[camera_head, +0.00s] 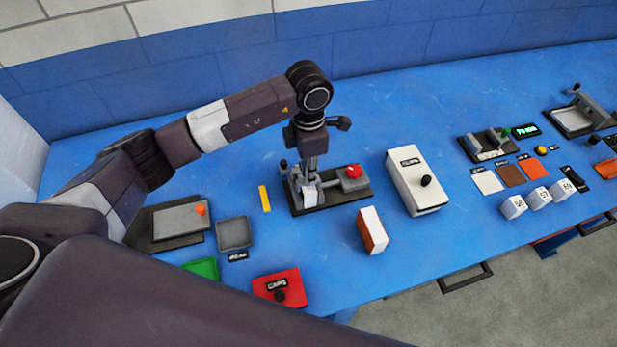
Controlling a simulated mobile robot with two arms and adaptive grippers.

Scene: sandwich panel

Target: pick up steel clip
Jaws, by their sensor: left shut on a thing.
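My left gripper (309,178) points down over the left part of a dark fixture (326,203) with a red knob (353,171). It is shut on a small light grey metal piece (309,196), which looks like the steel clip. The piece sits low, at the fixture; I cannot tell whether it touches it. The fingers and the fixture hide part of it. My right gripper is not in view.
A yellow strip (265,198), grey tray (235,234), green tray (203,268) and red box (280,285) lie left and in front. Blue table between is free.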

